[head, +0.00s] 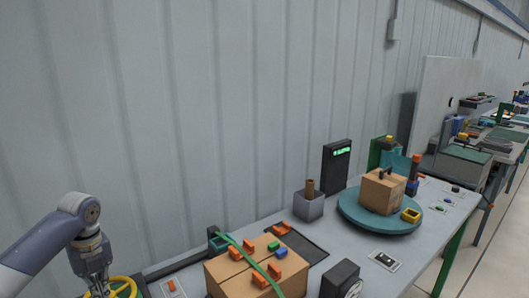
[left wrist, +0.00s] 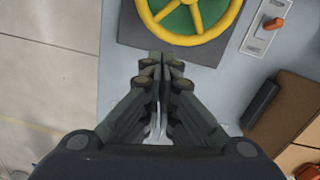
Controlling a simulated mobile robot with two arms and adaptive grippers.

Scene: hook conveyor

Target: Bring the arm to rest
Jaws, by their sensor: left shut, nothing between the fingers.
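My left arm comes in from the left in the head view, and its gripper (head: 100,290) hangs low near the bottom edge. A yellow handwheel (head: 126,283) shows just beside it, partly cut off by the frame. In the left wrist view my left gripper (left wrist: 163,62) is shut and empty, with its fingertips together. I cannot tell whether the fingertips touch the wheel. My right gripper is in neither view.
A cardboard box (head: 226,276) with a green strap and orange pieces stands right of the arm. Further along are a black dial box (head: 340,279), a grey holder (head: 308,207) and a teal turntable (head: 360,220) bearing a carton. An orange-handled switch (left wrist: 272,24) sits right of the wheel.

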